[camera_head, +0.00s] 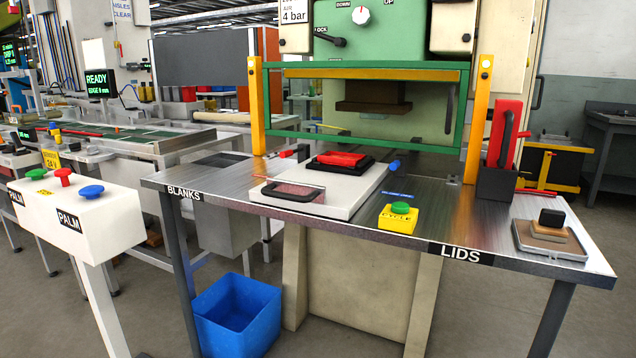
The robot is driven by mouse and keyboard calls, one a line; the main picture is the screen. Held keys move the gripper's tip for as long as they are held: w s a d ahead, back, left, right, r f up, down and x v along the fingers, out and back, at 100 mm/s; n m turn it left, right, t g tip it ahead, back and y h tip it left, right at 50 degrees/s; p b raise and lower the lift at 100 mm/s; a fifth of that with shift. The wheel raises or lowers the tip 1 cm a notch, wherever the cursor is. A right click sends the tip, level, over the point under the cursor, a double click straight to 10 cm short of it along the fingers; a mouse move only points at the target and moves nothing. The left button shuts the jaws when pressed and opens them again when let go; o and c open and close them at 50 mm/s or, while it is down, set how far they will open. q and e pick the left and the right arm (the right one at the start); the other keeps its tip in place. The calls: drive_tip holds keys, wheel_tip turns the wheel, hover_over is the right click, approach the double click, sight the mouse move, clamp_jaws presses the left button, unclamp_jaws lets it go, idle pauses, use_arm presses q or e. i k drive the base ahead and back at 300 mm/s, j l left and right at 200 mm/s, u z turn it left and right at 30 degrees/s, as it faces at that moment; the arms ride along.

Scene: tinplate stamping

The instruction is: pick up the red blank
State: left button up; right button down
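A bright red flat piece (341,159) lies on a black block (338,166) at the back of the pale plate on the metal table, in front of the press. It is the likeliest red blank, but I cannot tell for sure. A dull reddish sheet (293,191) with a black handle-like frame (291,191) lies at the front of the same pale plate (345,204). A tall red piece (503,131) with a black handle stands upright in a dark holder (496,183) to the right. Neither of my grippers is in view.
The green press (376,46) stands behind, its green-framed guard between yellow posts (257,105). A brown block on a tray (549,239) is at right. A blue bin (237,315) stands on the floor.

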sight(337, 158)
drive_tip(key=i+j, duration=0.3)
drive_tip(key=i, duration=0.2)
drive_tip(key=i+j, duration=0.3)
drive_tip(key=i, duration=0.2)
